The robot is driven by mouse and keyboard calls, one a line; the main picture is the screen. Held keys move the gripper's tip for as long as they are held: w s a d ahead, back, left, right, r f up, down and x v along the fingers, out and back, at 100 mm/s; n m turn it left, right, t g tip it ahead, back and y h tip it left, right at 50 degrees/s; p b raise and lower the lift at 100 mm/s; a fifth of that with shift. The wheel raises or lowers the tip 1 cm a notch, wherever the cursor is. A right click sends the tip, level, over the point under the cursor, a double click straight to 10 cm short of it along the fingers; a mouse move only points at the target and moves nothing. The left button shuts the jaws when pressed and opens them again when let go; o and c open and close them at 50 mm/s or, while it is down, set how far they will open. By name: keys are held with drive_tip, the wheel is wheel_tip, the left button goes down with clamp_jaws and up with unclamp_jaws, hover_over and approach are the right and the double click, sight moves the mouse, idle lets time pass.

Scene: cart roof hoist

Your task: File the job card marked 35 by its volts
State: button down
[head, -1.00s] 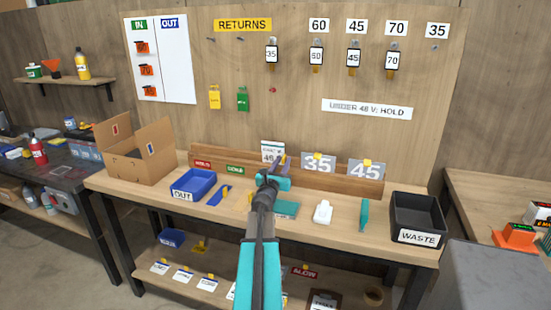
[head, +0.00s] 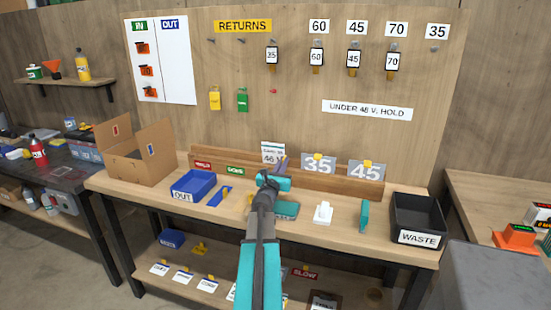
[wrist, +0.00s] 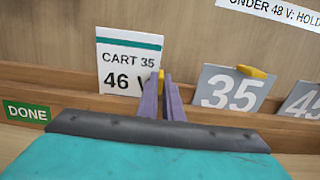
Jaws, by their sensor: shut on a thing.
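The job card (wrist: 128,64) is white with a green stripe and reads CART 35 and 46 V; it also shows in the head view (head: 270,150). My gripper (wrist: 161,82) is shut on it at the yellow tab on its right edge; in the head view my gripper (head: 280,164) is at the rack. The card stands upright at the wooden rack (head: 330,187), between the green DONE label (wrist: 27,112) and the grey 35 plate (wrist: 230,89). Its lower edge meets the rack, but I cannot tell if it sits in the groove. A wall sign (head: 367,110) reads UNDER 48 V: HOLD.
A red label (head: 203,164) is left of DONE. A grey 45 plate (head: 366,172) stands right of 35. A blue OUT tray (head: 193,186) and black WASTE bin (head: 418,215) stand on the bench. Numbered tags hang above, including 35 (head: 272,56) under RETURNS.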

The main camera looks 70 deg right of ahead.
drive_tip(key=shift+r+p, duration=0.85)
drive_tip(key=shift+r, duration=0.9)
idle(0.3)
drive_tip(key=shift+a+r, duration=0.1)
drive_tip(key=shift+a, duration=0.05)
drive_tip(key=shift+a+r+p, duration=0.75)
drive_tip(key=shift+a+r, duration=0.45)
drive_tip(key=shift+a, duration=0.2)
